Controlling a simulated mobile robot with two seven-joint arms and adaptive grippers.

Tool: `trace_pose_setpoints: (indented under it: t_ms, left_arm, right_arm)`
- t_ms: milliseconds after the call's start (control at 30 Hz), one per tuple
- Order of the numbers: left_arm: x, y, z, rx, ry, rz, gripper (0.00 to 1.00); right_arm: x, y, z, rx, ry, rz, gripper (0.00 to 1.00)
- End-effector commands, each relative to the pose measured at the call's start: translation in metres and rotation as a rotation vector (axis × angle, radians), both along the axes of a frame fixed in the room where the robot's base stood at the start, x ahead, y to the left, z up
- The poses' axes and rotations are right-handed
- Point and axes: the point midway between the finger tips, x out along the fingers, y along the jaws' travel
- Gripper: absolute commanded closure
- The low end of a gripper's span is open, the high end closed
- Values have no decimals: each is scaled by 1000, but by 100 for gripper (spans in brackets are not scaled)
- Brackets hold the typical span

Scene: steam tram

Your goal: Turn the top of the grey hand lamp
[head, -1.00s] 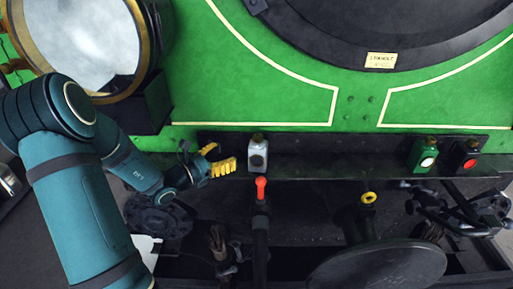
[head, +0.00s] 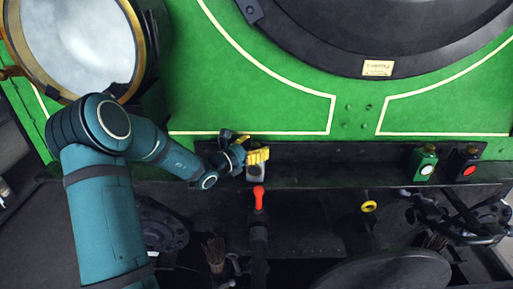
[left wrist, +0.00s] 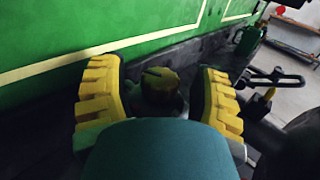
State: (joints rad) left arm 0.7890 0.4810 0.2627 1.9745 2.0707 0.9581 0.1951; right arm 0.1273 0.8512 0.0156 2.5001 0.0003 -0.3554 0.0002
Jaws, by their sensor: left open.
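The grey hand lamp (head: 256,173) stands on the dark shelf below the green tram front in the head view. In the left wrist view the lamp's brassy round top (left wrist: 160,82) shows between the two yellow fingers of my left gripper (left wrist: 160,100). The fingers are open, one on each side of the top, with a gap visible around it. The lamp's lower body is hidden there by my gripper. My right gripper is not in view.
A green lamp (head: 425,163) and a black lamp with a red lens (head: 465,164) stand at the right of the shelf (head: 340,172). A red-tipped lever (head: 259,198) rises just below the grey lamp. A large round headlamp (head: 75,40) is at the upper left.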

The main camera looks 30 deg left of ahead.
Motion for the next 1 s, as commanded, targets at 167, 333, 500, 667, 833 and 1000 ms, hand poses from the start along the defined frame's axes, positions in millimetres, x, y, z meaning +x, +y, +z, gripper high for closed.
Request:
trace_pose_setpoints:
  t_ms: [167, 333, 500, 667, 833, 1000]
  left_arm:
    - [3, -1, 0, 0, 0, 0, 37]
    - [2, -1, 0, 0, 0, 0, 42]
    - [2, -1, 0, 0, 0, 0, 100]
    - [2, -1, 0, 0, 0, -1, 100]
    - [2, 0, 1, 1, 0, -28, 100]
    - [2, 0, 2, 0, 1, -108, 100]
  right_arm:
    - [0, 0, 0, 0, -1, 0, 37]
    - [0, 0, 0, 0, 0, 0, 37]
    - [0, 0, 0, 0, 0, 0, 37]
    - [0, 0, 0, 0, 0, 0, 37]
    - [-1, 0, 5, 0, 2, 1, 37]
    - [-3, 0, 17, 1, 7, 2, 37]
